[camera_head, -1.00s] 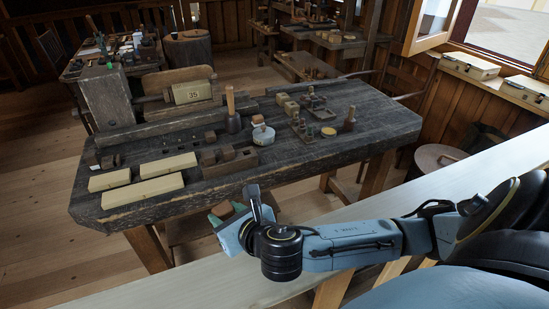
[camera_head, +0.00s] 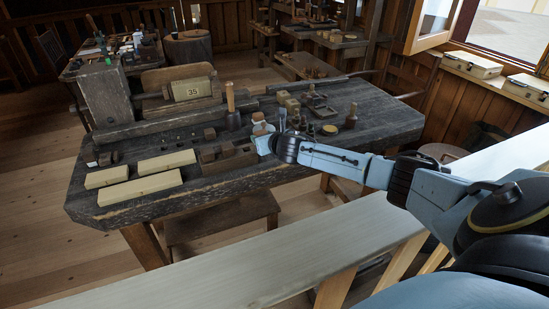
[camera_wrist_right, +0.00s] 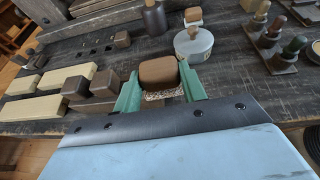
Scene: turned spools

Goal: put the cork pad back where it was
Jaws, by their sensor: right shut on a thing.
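My right gripper (camera_wrist_right: 160,88) shows green fingers in the right wrist view, shut on the cork pad (camera_wrist_right: 164,95), a speckled tan piece between them. A brown rounded block (camera_wrist_right: 158,71) sits directly above the speckled piece; I cannot tell whether the two are joined. In the head view my right arm reaches over the dark workbench (camera_head: 185,205), its blue hand (camera_head: 265,143) near the bench's middle. The fingers and the pad are hidden there. My left gripper is not in view.
Pale wood blocks (camera_head: 140,188) and brown blocks (camera_wrist_right: 90,88) lie left. Racked pegs (camera_wrist_right: 272,40) stand right.

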